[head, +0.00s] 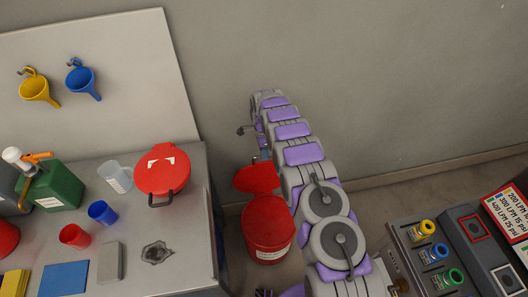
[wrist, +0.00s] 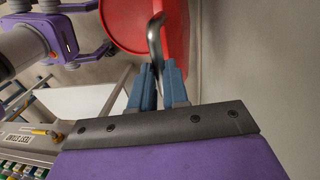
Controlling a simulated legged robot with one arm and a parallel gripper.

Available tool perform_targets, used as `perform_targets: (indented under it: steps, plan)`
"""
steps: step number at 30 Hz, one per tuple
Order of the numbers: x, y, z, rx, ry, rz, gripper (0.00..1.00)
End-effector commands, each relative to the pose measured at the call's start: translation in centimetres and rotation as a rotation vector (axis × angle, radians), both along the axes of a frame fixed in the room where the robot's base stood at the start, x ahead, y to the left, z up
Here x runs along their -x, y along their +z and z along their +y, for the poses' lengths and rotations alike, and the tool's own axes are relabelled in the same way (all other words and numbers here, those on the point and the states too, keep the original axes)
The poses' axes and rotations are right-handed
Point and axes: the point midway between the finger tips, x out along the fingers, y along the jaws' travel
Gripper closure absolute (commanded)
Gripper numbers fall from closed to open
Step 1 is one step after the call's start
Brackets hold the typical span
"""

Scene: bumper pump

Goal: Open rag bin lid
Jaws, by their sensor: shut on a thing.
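The red rag bin (head: 269,232) stands on the floor right of the workbench, with a white label low on its front. Its red lid (head: 257,179) appears raised and tilted at the bin's back left. My gripper (head: 264,155) is just behind the lid in the head view, partly hidden by my arm. In the wrist view, my gripper's blue fingers (wrist: 160,88) are shut on the curved metal handle (wrist: 154,38) of the red lid (wrist: 128,22).
The workbench (head: 195,225) at left carries a red lidded can (head: 163,172), a green canister (head: 55,187), cups and cloths. A grey wall (head: 370,80) is close behind my arm. A console with coloured fittings (head: 435,253) stands at lower right.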

Motion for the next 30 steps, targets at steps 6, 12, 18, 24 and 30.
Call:
perform_targets:
  steps: [6,12,18,24,30]
  plan:
    - [-0.2,0.1,0.0,-0.001,0.000,-0.005,1.00]
    - [0.0,0.1,0.0,-0.002,0.000,-0.009,1.00]
    - [0.8,0.0,-0.1,-0.010,0.002,-0.030,1.00]
    - [1.8,-0.4,-0.3,-0.018,0.003,-0.054,1.00]
    - [3.0,-0.6,-0.6,-0.026,0.004,-0.080,1.00]
